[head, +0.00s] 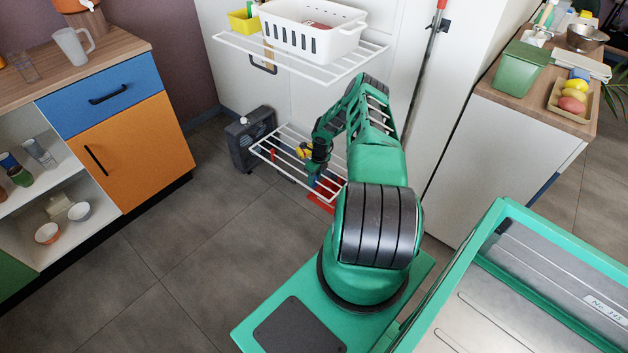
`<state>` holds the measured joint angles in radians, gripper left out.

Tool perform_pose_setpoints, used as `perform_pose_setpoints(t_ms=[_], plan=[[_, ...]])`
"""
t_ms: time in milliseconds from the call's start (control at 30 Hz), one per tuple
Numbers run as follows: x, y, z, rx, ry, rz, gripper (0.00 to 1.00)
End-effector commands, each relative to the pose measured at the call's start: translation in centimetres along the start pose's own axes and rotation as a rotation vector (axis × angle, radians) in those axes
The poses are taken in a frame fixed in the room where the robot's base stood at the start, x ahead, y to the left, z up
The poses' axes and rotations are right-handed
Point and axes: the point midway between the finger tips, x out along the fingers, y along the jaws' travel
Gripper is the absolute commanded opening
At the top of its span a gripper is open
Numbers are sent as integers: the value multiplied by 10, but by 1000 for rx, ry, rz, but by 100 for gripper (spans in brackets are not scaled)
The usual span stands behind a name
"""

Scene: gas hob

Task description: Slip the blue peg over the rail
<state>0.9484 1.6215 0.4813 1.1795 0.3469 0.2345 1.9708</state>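My gripper (314,172) is small in the head view, at the lower white wire shelf (268,150), pointing down. My arm reaches to it from the right. I cannot make out whether its fingers are open or shut, or whether they hold anything. Small red, yellow and blue items (329,185) show at the shelf beside the gripper, partly behind the wires and the arm. I cannot tell whether one of them is the blue peg. No rail stands out clearly apart from the white bars of the shelves.
An upper wire shelf (235,42) holds a white basket (290,38) and a yellow box. A dark canister (243,146) stands left of the lower shelf. A red-topped pole (428,50) leans right of my arm. An orange-doored cabinet (130,150) stands left; the floor between is clear.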

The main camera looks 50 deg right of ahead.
Motion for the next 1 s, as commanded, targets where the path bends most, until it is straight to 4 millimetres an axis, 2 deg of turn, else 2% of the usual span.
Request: perform_pose_setpoints(t_ms=[500,700,1000], plan=[[-83,-1,1,-1,0,-2,37],[-98,-1,1,1,1,-1,37],[-101,0,1,0,1,0,37]])
